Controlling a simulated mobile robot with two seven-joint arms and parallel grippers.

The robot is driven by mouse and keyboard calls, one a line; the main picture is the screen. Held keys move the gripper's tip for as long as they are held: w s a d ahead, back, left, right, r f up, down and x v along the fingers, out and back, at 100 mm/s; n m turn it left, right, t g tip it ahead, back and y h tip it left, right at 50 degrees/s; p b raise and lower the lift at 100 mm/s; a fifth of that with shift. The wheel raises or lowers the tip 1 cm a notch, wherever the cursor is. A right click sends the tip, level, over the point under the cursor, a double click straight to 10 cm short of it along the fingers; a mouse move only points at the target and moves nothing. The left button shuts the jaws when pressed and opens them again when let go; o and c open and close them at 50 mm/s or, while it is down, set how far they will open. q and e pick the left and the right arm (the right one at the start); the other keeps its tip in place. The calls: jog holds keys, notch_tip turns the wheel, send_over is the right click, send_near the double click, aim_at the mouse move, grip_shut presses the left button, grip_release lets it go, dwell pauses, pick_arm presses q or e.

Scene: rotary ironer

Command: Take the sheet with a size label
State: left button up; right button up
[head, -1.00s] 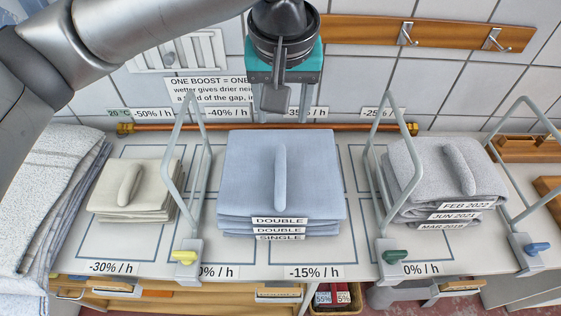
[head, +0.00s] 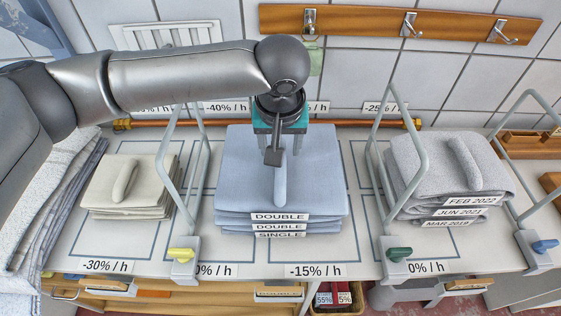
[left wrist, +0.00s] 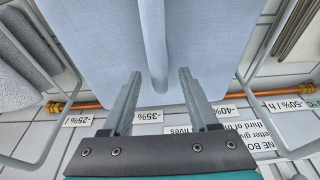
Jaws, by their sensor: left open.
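A stack of folded blue sheets (head: 240,175) lies in the middle of the table, with front labels reading DOUBLE, DOUBLE and SINGLE from top to bottom. A raised blue ridge (head: 280,186) runs front to back on its top sheet. My left gripper (head: 273,157) is over the stack's rear part, open and empty. In the left wrist view its two fingers (left wrist: 160,76) point towards the ridge (left wrist: 154,40), one to each side of its line. I cannot tell the exact height above the cloth. My right gripper is not in view.
A cream stack (head: 145,187) lies left and a grey stack (head: 440,175) with date labels lies right. Upright wire hoops stand on both sides of the blue stack, a left one (head: 163,165) and a right one (head: 408,185). A copper pipe (head: 345,124) runs behind.

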pick_arm(q)
jog(key=shift+f, duration=0.1)
grip_shut()
dwell(0.5)
jog(key=shift+w, duration=0.1)
dwell(0.8)
